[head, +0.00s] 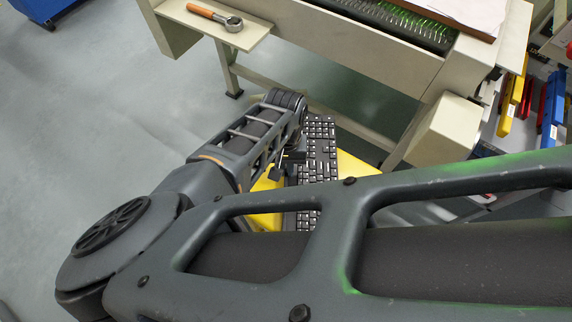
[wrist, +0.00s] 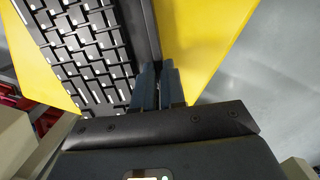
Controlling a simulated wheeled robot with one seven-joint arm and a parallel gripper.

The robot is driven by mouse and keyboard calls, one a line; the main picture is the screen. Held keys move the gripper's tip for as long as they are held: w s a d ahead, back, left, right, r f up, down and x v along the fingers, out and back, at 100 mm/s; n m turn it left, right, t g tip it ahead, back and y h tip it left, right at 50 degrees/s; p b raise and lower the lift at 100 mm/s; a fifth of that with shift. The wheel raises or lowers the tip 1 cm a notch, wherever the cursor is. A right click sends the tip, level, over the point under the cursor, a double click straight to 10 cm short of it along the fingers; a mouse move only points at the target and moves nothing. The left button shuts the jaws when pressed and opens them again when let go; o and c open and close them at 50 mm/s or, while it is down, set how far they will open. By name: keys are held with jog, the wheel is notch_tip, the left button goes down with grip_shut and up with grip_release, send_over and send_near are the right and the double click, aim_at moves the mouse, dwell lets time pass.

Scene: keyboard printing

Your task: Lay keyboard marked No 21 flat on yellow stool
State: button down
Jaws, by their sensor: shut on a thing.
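The black keyboard (head: 318,160) with pale-marked keys is over the yellow stool (head: 355,174) in the head view, partly hidden by my arm. The keyboard (wrist: 82,45) fills the upper left of the wrist view, above the yellow stool top (wrist: 195,40). My gripper (wrist: 158,75) is shut on the near right edge of the keyboard. In the head view the gripper (head: 285,167) is at the keyboard's left edge, mostly hidden. Whether the keyboard touches the stool is unclear. No number is readable on it.
A beige machine (head: 335,45) stands behind the stool, with a ratchet wrench (head: 205,14) on its side shelf. A beige box (head: 437,130) juts out at right. Coloured bins (head: 520,95) stand at far right. Grey floor (head: 90,120) is open at left.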

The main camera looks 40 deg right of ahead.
jog(key=shift+f, duration=0.25)
jog(key=c, duration=1.1)
grip_release()
